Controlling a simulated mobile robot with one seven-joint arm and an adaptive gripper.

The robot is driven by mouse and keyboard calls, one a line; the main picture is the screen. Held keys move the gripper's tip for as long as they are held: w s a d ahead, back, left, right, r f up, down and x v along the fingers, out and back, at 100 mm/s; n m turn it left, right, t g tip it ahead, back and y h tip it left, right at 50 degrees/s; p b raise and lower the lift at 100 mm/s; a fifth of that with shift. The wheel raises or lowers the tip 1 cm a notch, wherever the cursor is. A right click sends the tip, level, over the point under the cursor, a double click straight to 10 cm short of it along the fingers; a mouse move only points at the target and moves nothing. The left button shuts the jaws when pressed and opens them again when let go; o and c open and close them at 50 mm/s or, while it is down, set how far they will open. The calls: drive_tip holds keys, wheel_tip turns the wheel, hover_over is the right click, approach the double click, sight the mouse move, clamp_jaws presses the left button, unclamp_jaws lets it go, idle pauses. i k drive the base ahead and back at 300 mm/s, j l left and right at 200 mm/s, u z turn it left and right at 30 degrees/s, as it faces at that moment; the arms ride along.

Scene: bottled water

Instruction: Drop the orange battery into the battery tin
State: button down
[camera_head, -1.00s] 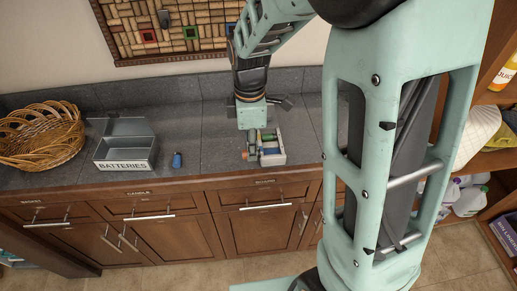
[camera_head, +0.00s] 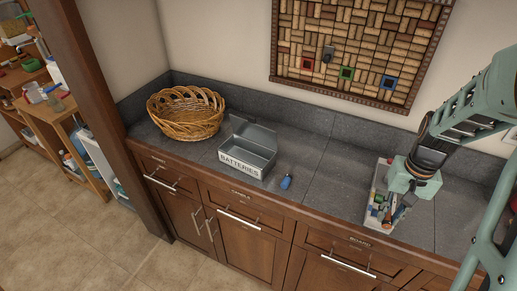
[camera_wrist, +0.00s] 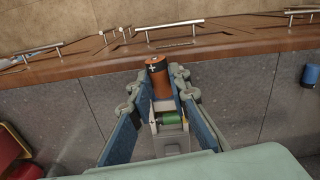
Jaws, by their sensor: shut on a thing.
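The orange battery (camera_wrist: 158,76), with a black end marked with a plus, stands between my gripper's fingertips (camera_wrist: 157,84) in the wrist view. My gripper is shut on it. In the head view my gripper (camera_head: 399,205) is low over the white tray at the right, and its fingers partly hide what it holds. The battery tin (camera_head: 240,165) is an open grey metal box with a raised lid and a BATTERIES label. It stands on the counter to the left, well apart from my gripper.
A blue battery (camera_head: 286,182) stands on the counter just right of the tin. The white tray (camera_head: 373,217) holds several small items, with a green battery (camera_wrist: 172,118) below my fingers. A wicker basket (camera_head: 187,114) stands left of the tin. Bare counter (camera_head: 335,195) lies between blue battery and tray.

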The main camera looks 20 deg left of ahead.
sight(267, 169)
drive_tip(key=u, duration=1.3)
